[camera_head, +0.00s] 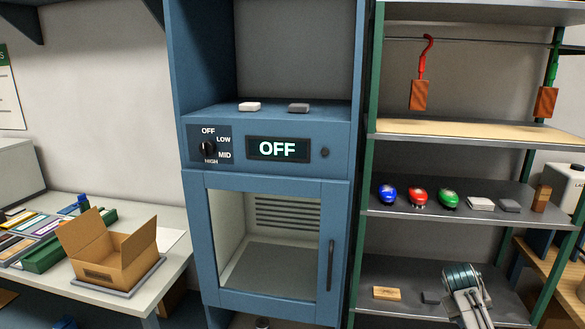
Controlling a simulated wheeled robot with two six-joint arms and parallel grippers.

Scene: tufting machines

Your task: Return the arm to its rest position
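Part of my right arm, probably with its gripper (462,285), shows at the bottom right, in front of the lowest shelf. It is grey with a teal top, and I cannot make out its fingers or whether they are open. I see nothing held in it. My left arm and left gripper are not in view.
A blue cabinet (190,250) with a closed glass door and an "OFF" display (278,149) stands in the middle. A green-framed shelf rack (368,120) on the right holds buttons and small blocks. An open cardboard box (112,255) sits on the left table (175,262).

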